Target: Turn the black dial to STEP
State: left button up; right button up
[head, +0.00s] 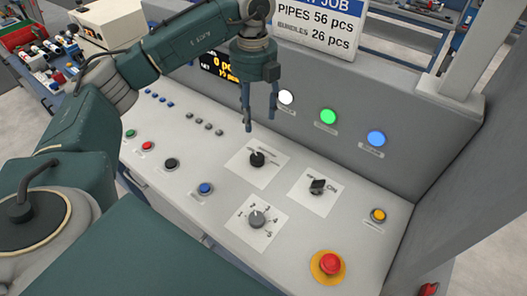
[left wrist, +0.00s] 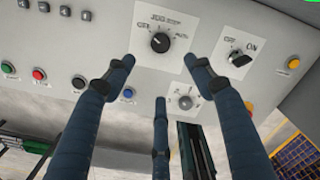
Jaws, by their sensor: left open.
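The black dial (head: 258,159) is a round knob on a white label plate on the sloped console. In the left wrist view the black dial (left wrist: 160,42) shows small print around it, too blurred to read surely. Its pointer setting is hard to tell. My left gripper (head: 260,119) is open and empty, pointing down above the panel near the dial, apart from it. In the left wrist view its blue fingers (left wrist: 160,73) are spread, with the dial beyond the tips. My right gripper is not in view.
A black switch (head: 317,186) and a grey numbered dial (head: 257,218) stand close by. A red emergency button (head: 330,263), a yellow button (head: 378,215) and a blue button (head: 205,188) are also on the panel. An upright wall with lit lamps (head: 328,116) rises behind.

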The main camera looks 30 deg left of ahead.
pick_arm(q)
jog(key=b, duration=0.4)
send_over(257, 157)
notch_tip(257, 157, down, 5)
notch_tip(257, 157, down, 10)
jog(key=shift+f+p, duration=0.25)
jog(key=shift+p, duration=0.3)
jog(key=shift+f, duration=0.7)
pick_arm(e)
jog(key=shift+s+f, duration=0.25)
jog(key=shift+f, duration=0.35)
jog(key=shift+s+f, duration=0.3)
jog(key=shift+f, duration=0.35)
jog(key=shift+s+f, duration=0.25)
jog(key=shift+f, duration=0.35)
pick_arm(q)
jog(key=c, duration=1.1)
